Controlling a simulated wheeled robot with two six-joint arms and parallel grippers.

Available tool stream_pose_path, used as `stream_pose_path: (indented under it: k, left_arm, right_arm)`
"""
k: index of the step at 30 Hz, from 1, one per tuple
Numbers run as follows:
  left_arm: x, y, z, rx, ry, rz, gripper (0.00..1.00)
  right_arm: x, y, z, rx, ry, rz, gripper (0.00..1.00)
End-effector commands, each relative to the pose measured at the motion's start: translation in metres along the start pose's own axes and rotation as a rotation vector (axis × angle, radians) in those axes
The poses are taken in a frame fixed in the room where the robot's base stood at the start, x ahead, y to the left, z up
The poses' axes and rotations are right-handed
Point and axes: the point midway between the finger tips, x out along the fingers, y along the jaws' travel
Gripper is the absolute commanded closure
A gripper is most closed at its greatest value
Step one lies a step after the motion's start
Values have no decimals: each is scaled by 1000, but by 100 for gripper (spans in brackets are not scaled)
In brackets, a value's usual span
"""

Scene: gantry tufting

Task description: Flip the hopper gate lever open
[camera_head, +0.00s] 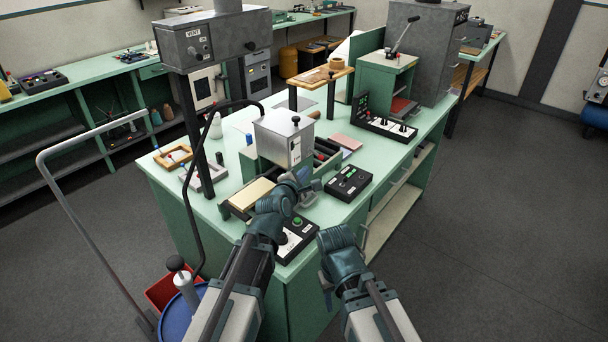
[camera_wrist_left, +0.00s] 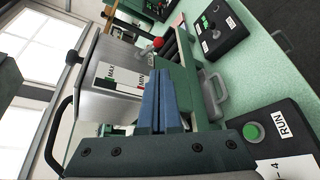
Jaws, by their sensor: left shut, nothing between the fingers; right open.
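The hopper is a grey metal box (camera_head: 283,138) with a black knob on top, on the green bench. In the left wrist view the hopper (camera_wrist_left: 88,100) carries a MAX/MIN label. A red ball knob (camera_wrist_left: 158,43), apparently the gate lever's end, shows beside the hopper just beyond my fingertips; the lever's shaft is mostly hidden. My left gripper (camera_head: 303,177) is shut and empty in front of the hopper; its blue fingers (camera_wrist_left: 157,85) point toward the red knob, and contact cannot be told. My right gripper (camera_head: 326,287) is open, low near the bench's front edge.
A RUN control box (camera_head: 296,238) with a green button sits below my left gripper. Another black control box (camera_head: 348,182) is to the right.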

Motion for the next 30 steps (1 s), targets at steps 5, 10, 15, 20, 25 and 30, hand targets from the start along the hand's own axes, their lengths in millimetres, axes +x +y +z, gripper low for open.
stream_pose_path:
  k: [5,10,15,20,25,30]
  left_arm:
    - [35,-1,-1,-1,-1,0,100]
    - [65,-1,0,0,-1,0,100]
    - [80,0,0,-2,-1,0,100]
    - [80,0,0,-1,-1,0,100]
    - [80,0,0,-2,0,0,100]
    - [79,2,1,-39,1,-19,100]
  right_arm:
    - [10,-1,-1,0,0,0,50]
    - [17,-2,-1,0,0,0,50]
    - [20,-2,-1,0,0,0,50]
    - [20,-2,-1,0,0,0,50]
    - [20,-2,-1,0,0,0,50]
    - [14,-1,-1,0,0,0,50]
